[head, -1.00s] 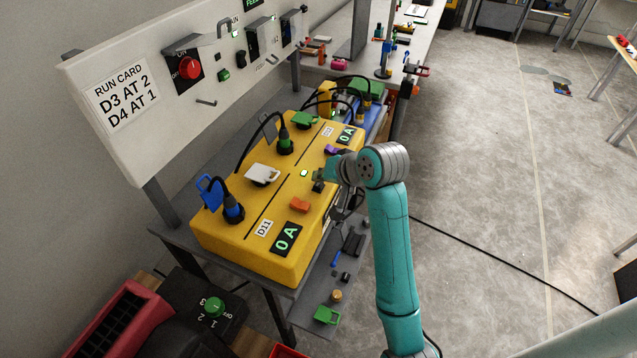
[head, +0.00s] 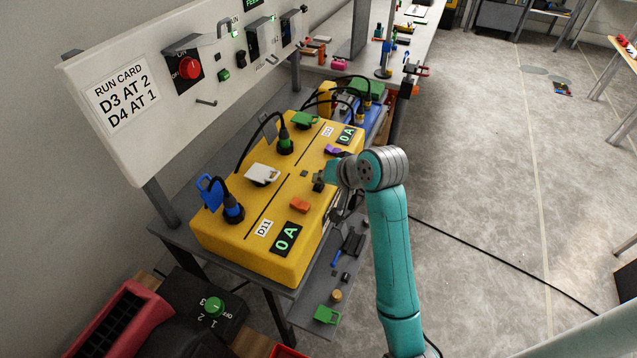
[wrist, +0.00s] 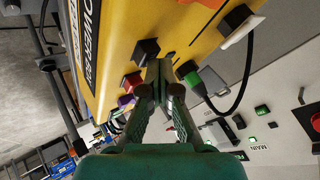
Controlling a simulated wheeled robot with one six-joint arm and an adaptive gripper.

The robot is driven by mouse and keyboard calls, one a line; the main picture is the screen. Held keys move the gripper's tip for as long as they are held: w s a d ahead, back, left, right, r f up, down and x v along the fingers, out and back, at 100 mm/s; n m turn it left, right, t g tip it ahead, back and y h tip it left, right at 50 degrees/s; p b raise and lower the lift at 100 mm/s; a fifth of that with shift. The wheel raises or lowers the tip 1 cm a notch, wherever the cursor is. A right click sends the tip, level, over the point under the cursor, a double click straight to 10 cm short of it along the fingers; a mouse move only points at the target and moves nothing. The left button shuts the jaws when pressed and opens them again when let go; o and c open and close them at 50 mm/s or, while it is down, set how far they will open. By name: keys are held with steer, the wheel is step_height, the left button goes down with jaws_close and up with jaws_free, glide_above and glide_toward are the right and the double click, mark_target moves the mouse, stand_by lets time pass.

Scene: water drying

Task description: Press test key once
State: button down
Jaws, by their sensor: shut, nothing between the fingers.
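My gripper (wrist: 160,72) is shut and empty, its tips close to the top of the yellow box (wrist: 105,35). A dark square key (wrist: 146,50) lies just beside the tips in the wrist view; I cannot tell whether they touch. In the head view my gripper (head: 320,180) is over the yellow box (head: 265,262), partly hidden by my wrist. A small square (head: 304,173) on the box top, beside the tips, is dark. An orange rocker (head: 300,204) and a purple rocker (head: 332,150) are nearby. No readable label marks the test key.
Black plugs with cables (head: 233,210) and raised blue, white and green covers stand on the box. Both displays (head: 286,239) read 0 A. The white panel (head: 130,70) with a red knob (head: 189,68) rises behind.

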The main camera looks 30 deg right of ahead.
mark_target(321, 186)
steer(key=shift+r, duration=0.8)
steer(key=shift+r, duration=2.5)
